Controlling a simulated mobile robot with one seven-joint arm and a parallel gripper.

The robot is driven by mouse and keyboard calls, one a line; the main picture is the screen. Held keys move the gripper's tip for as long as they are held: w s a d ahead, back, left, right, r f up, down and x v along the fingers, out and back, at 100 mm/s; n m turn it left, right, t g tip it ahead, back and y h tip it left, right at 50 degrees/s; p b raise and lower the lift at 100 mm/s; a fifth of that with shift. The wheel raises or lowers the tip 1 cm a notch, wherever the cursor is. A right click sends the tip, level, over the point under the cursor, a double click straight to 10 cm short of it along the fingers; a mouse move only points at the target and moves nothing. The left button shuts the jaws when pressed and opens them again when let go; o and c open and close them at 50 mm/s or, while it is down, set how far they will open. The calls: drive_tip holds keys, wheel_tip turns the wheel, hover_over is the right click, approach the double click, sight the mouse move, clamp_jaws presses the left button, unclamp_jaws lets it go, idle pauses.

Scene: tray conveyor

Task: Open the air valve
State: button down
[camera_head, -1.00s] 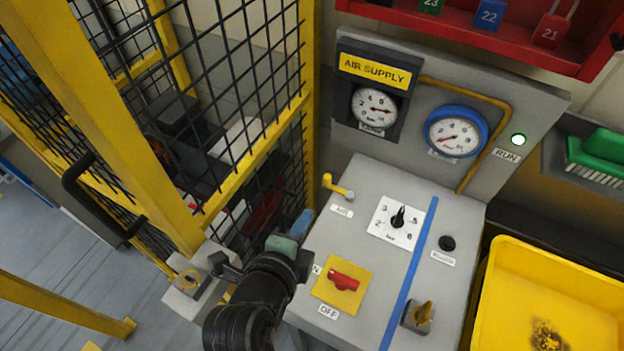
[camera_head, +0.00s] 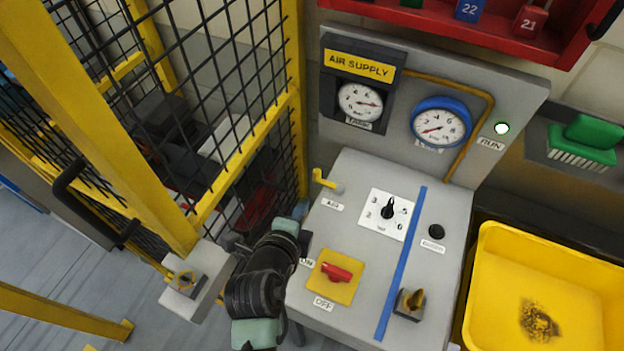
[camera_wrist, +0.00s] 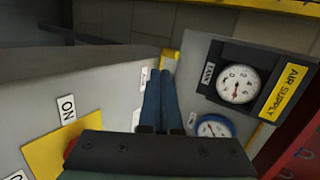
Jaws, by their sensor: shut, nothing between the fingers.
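The air valve is a small yellow lever (camera_head: 325,181) on a grey stub, at the back left of the grey panel, above a label that reads AIR. In the wrist view the yellow lever (camera_wrist: 172,58) shows just past the fingertips. My gripper (camera_wrist: 163,73) is shut and empty, its two blue fingers side by side and pointing toward the lever. I cannot tell whether the tips touch it. In the head view my wrist hides most of the gripper, left of the panel and nearer than the lever.
A red switch (camera_head: 337,273) on a yellow plate, a black dial (camera_head: 388,208) and a yellow key-like knob (camera_head: 412,299) sit on the panel. A yellow bin (camera_head: 490,290) stands right.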

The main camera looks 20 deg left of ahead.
sight(316, 177)
drive_tip(key=shift+w+a+f+p, duration=0.15)
drive_tip(key=shift+w+f+p, duration=0.2)
drive_tip(key=shift+w, duration=0.9)
drive_tip(key=shift+w+a+f+p, duration=0.15)
drive_tip(key=shift+w+f+p, duration=0.2)
drive_tip(key=shift+w, duration=0.85)
drive_tip(key=shift+w+a+f+p, duration=0.15)
drive_tip(key=shift+w+f+p, duration=0.2)
drive_tip(key=shift+w, duration=0.9)
